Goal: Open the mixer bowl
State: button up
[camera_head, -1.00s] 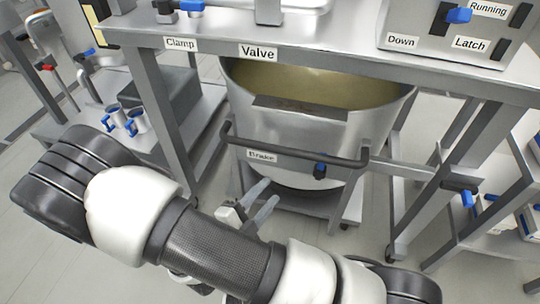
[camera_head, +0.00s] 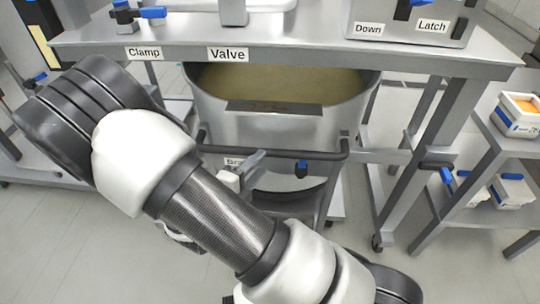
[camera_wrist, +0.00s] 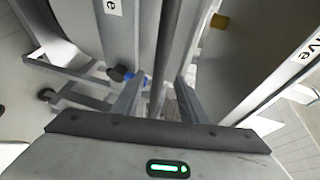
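The mixer bowl (camera_head: 285,126) is a large steel vessel with yellowish contents, on a wheeled frame under the steel table. My gripper (camera_head: 252,166) is at the left part of this bar. In the wrist view the fingers of my gripper (camera_wrist: 157,95) are apart, with the dark bar (camera_wrist: 172,50) running between them. I cannot tell whether either finger touches it. A blue knob shows near the left finger.
The table edge (camera_head: 300,54) with "Clamp" and "Valve" labels overhangs the bowl. A control box (camera_head: 405,28) labelled "Down" and "Latch" stands on it. A right-hand shelf holds white boxes (camera_head: 517,113). Table legs flank the bowl; the floor in front is clear.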

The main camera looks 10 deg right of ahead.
aim_at(268, 155)
jog(key=b+x, duration=0.1)
jog(key=x, duration=0.6)
jog(key=shift+w+d, duration=0.2)
jog(key=shift+w, duration=0.1)
grip_shut()
